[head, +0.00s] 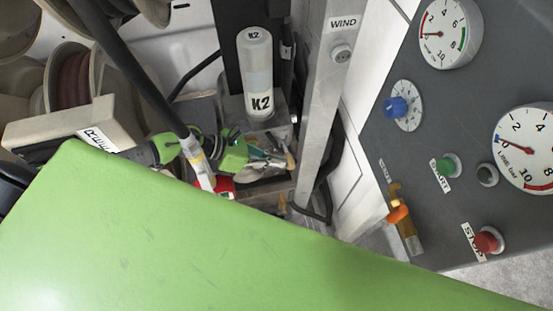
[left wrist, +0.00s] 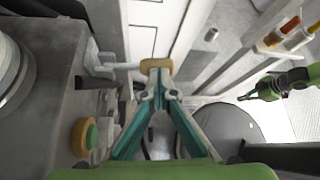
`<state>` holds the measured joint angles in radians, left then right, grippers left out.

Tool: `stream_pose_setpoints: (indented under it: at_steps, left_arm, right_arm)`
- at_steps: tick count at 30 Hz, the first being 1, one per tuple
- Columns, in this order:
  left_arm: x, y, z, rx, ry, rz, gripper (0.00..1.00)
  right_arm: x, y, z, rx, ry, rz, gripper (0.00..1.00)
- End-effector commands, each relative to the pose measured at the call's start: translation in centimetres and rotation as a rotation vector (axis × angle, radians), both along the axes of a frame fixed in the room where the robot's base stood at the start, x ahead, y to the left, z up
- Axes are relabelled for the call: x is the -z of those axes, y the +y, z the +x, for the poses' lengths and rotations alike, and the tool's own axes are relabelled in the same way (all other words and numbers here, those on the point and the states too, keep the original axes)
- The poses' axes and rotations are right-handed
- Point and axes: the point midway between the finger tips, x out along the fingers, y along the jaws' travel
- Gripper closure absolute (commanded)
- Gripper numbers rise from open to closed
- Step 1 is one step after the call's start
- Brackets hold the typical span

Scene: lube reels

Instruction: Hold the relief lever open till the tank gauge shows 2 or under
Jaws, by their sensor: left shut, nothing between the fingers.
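My left gripper (head: 287,160) is shut and empty beside the K2 unit in the head view. In the left wrist view its teal fingers (left wrist: 158,88) meet just below a tan knob on a pale stalk (left wrist: 155,66); whether they touch it is unclear. A brass lever with an orange grip (head: 398,211) sits low on the grey panel; its label is unreadable. The upper gauge (head: 450,33) has its red hand pointing left, near the low numbers. A second gauge, marked LINE bar (head: 528,150), is below. Part of my right gripper (left wrist: 270,88) shows in the wrist view, jaws unclear.
The K2 cartridge (head: 257,75) stands upright behind my left gripper. A metal post marked WIND (head: 325,100) rises to its right. The panel also has a blue knob (head: 396,107), a green button (head: 445,167) and a red button (head: 487,240). My green body hides the lower area.

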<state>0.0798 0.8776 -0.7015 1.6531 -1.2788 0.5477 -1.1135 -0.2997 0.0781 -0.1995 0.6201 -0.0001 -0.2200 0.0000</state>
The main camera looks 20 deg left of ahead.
Motion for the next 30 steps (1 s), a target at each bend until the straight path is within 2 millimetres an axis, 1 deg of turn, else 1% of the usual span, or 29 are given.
stream_pose_setpoints:
  at_steps: [12, 21, 24, 26, 30]
  left_arm:
    - [-1.6, -0.1, 0.0, 0.002, -0.001, -0.001, 1.00]
    - [-1.6, -0.1, 0.0, 0.001, 0.000, 0.000, 1.00]
    - [-1.8, 0.0, 0.0, 0.001, 0.000, 0.000, 1.00]
    - [-2.3, 0.0, 0.0, 0.002, -0.001, 0.000, 1.00]
    - [-4.5, 0.0, 0.0, 0.003, -0.005, 0.002, 1.00]
  right_arm:
    - [-1.3, 0.0, 0.0, 0.000, 0.000, 0.000, 1.00]
    - [-1.3, -0.1, 0.0, -0.001, 0.000, -0.001, 1.00]
    - [-1.3, -0.5, -0.1, -0.003, 0.001, -0.006, 1.00]
    - [-1.3, -0.5, -0.1, -0.003, 0.001, -0.006, 1.00]
    - [-1.3, -0.3, 0.0, -0.002, 0.000, -0.003, 1.00]
